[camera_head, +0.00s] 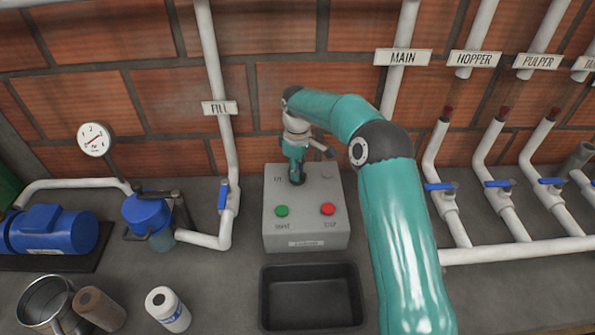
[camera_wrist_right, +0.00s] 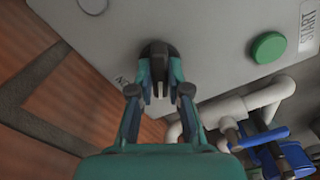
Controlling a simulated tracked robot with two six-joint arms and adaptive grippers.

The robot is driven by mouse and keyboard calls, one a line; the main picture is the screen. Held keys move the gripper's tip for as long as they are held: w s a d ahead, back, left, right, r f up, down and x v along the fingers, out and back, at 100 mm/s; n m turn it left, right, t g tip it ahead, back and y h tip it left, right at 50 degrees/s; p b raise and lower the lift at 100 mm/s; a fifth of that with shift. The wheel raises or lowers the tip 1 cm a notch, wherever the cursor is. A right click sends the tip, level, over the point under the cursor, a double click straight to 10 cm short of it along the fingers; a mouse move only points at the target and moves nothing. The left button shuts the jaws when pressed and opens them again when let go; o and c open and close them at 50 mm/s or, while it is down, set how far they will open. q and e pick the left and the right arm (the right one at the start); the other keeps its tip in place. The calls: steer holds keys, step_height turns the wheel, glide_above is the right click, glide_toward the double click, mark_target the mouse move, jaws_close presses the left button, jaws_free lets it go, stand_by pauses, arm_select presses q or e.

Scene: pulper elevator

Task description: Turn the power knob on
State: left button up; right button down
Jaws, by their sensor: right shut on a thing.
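The black power knob (camera_wrist_right: 158,52) sits on top of the grey control box (camera_head: 272,241). In the right wrist view the knob is between the fingers of my right gripper (camera_wrist_right: 155,88), which are shut on it. In the head view my right gripper (camera_head: 297,176) reaches down to the back part of the box and mostly hides the knob. A partly covered label (camera_wrist_right: 122,80) shows beside the knob. The green start button (camera_head: 282,211) and the red stop button (camera_head: 328,209) are on the box in front of the gripper. My left gripper is not in view.
An empty black tray (camera_head: 312,327) lies in front of the box. Pipes with blue-handled valves (camera_head: 440,187) stand at the right. A brick wall is behind.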

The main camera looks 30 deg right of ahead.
steer(key=m, duration=0.4)
steer(key=shift+w+m, duration=0.1)
steer(key=shift+m, duration=0.3)
steer(key=m, duration=0.4)
steer(key=shift+r+b, duration=0.1)
steer(key=shift+b, duration=0.3)
steer(key=c, duration=1.1)
jaws_free()
step_height(320, 180, up, 12)
steer(key=shift+f, duration=0.1)
